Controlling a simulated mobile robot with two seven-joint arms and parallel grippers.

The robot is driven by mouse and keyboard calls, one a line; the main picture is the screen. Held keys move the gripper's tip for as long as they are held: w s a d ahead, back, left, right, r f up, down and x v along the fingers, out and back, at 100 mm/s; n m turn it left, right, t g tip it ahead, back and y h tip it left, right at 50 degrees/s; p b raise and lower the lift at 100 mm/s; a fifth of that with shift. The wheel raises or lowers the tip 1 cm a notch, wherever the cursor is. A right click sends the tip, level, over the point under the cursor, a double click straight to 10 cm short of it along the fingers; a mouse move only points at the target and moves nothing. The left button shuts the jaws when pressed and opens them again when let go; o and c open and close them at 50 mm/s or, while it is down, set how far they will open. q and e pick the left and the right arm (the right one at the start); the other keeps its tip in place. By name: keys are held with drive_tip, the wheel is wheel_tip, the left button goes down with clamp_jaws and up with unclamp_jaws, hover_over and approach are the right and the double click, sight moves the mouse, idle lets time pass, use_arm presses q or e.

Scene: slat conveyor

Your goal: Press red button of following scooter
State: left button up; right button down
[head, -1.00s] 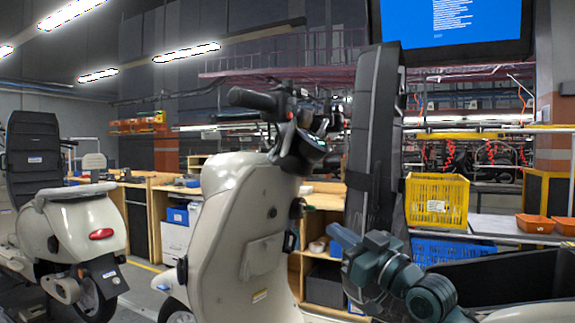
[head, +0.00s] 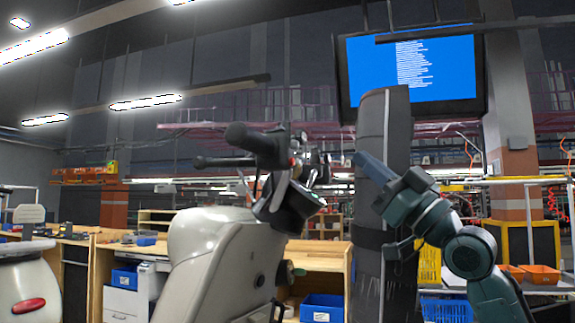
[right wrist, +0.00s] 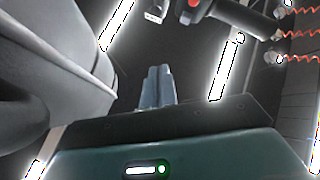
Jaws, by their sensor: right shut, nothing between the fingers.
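A cream scooter (head: 215,262) stands in the middle of the head view, with black handlebar grips (head: 250,138) and a dark instrument panel (head: 288,206). A small red part, apparently the red button (head: 293,161), is on the handlebar. In the right wrist view the red button (right wrist: 193,3) shows at the top edge, on the black handlebar (right wrist: 235,18). My right gripper (head: 362,162) is raised at about handlebar height, to the right of the handlebar and apart from it. Its fingers (right wrist: 157,75) are shut and empty, pointing toward the top of the wrist view. My left gripper is out of view.
A tall dark upright panel (head: 385,110) stands beside my right gripper. Another cream scooter (head: 20,275) with a red tail light is at the left edge. Wooden benches (head: 100,255) and a blue bin (head: 322,308) are behind. A blue screen (head: 425,70) hangs above.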

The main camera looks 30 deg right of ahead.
sight(291, 162)
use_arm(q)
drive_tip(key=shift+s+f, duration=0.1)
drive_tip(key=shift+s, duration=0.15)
use_arm(e)
drive_tip(key=shift+s, duration=0.1)
